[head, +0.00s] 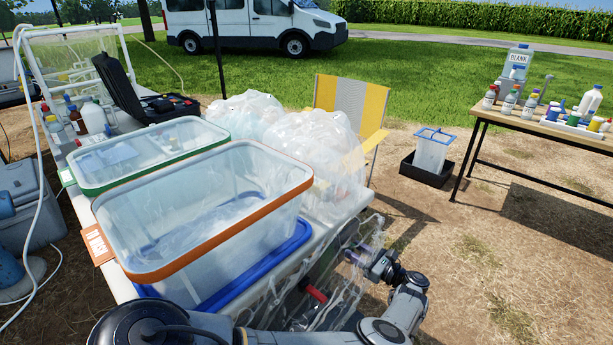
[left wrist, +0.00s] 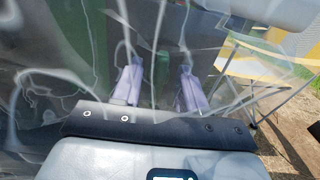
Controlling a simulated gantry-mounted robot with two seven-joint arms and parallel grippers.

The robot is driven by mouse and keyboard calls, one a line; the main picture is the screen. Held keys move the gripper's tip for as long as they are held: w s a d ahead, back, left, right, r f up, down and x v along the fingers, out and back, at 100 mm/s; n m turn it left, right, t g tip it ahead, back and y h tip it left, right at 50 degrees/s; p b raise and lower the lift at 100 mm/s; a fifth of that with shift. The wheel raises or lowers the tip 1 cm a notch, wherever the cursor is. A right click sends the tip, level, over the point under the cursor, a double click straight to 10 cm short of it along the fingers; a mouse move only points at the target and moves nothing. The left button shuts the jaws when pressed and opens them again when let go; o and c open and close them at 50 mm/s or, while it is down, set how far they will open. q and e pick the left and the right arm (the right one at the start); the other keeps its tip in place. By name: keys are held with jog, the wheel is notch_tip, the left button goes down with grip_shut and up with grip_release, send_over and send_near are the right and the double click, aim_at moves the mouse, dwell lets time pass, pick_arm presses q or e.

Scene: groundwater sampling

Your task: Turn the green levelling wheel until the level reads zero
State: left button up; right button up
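My left gripper (head: 366,248) is beside the right edge of the table, partly behind clear plastic film or tubing. In the left wrist view its two purple fingers (left wrist: 161,88) stand apart with a gap between them. A dim green patch (left wrist: 163,66) shows beyond the gap; I cannot tell whether it is the green levelling wheel. I cannot make out the wheel or the level's reading in the head view. My right gripper is not in view.
A clear tub with an orange rim (head: 205,248), a green-rimmed tub (head: 150,178) and bulging clear bags (head: 318,140) crowd the table (head: 112,275). A red-handled item (head: 316,293) is below its right edge. Open ground (head: 470,270) lies to the right.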

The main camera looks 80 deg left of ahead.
pick_arm(q)
grip_shut()
jog(key=m+b, duration=0.1)
jog(key=m, duration=0.5)
jog(key=f+m+b, duration=0.1)
jog(key=m, duration=0.5)
jog(key=w+m+b, duration=0.1)
jog(key=m+b, duration=0.1)
jog(key=m, duration=0.4)
jog(key=shift+a+f, duration=0.15)
jog(key=shift+a, duration=0.2)
jog(key=shift+m, duration=0.3)
jog(key=m, duration=0.1)
jog(key=m+b, duration=0.1)
jog(key=m, duration=0.3)
jog(key=shift+f+b, duration=0.3)
jog(key=shift+o, duration=0.3)
grip_release()
